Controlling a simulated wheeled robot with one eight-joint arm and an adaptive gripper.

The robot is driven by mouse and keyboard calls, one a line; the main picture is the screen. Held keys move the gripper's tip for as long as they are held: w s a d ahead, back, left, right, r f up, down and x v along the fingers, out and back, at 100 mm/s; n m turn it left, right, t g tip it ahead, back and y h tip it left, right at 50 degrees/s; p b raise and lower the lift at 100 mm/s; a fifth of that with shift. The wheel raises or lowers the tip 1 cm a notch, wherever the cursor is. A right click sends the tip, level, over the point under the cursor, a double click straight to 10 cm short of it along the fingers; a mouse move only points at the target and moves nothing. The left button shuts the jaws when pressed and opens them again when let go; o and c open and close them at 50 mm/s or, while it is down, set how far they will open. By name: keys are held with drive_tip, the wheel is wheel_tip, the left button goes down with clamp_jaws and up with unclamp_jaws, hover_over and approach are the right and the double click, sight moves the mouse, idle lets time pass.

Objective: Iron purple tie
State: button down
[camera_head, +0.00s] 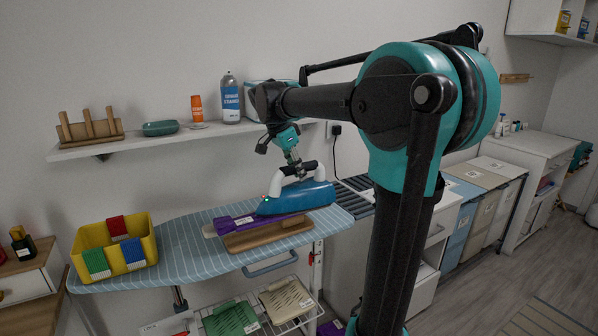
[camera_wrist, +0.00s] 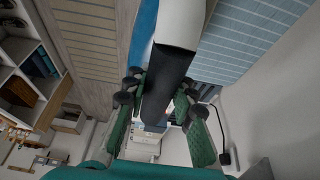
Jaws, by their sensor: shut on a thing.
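The purple tie (camera_head: 227,221) lies on a wooden board (camera_head: 262,237) on the striped ironing board (camera_head: 185,262). The blue iron (camera_head: 300,198) with a white and black handle sits over the right part of the tie and hides it there. From this view I cannot tell whether its sole touches the tie. My gripper (camera_head: 292,165) is above the iron, shut on its handle. In the wrist view my gripper's green fingers (camera_wrist: 158,120) lie on both sides of the dark handle (camera_wrist: 168,75), and part of the blue body shows beyond.
A wall shelf (camera_head: 170,140) with a spray can (camera_head: 230,98) hangs behind. A wire rack (camera_head: 290,325) with folded cloths is below. Cabinets (camera_head: 490,180) stand at right.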

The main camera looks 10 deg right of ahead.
sight(282, 174)
drive_tip(key=shift+s+a, duration=0.25)
drive_tip(key=shift+a, duration=0.55)
drive_tip(key=shift+s+a, duration=0.25)
drive_tip(key=shift+a, duration=0.5)
drive_tip(key=shift+s+a, duration=0.25)
drive_tip(key=shift+a, duration=0.55)
drive_tip(key=shift+s+a, duration=0.1)
drive_tip(key=shift+a, duration=0.2)
drive_tip(key=shift+w+d, duration=0.3)
drive_tip(key=shift+d, duration=0.55)
drive_tip(key=shift+w+d, duration=0.25)
drive_tip(key=shift+d, duration=0.6)
drive_tip(key=shift+w+d, duration=0.3)
drive_tip(key=shift+d, duration=0.55)
drive_tip(key=shift+w+d, duration=0.1)
drive_tip(key=shift+d, duration=0.2)
drive_tip(key=shift+r, duration=0.1)
drive_tip(key=shift+r, duration=2.95)
drive_tip(key=shift+d, duration=0.1)
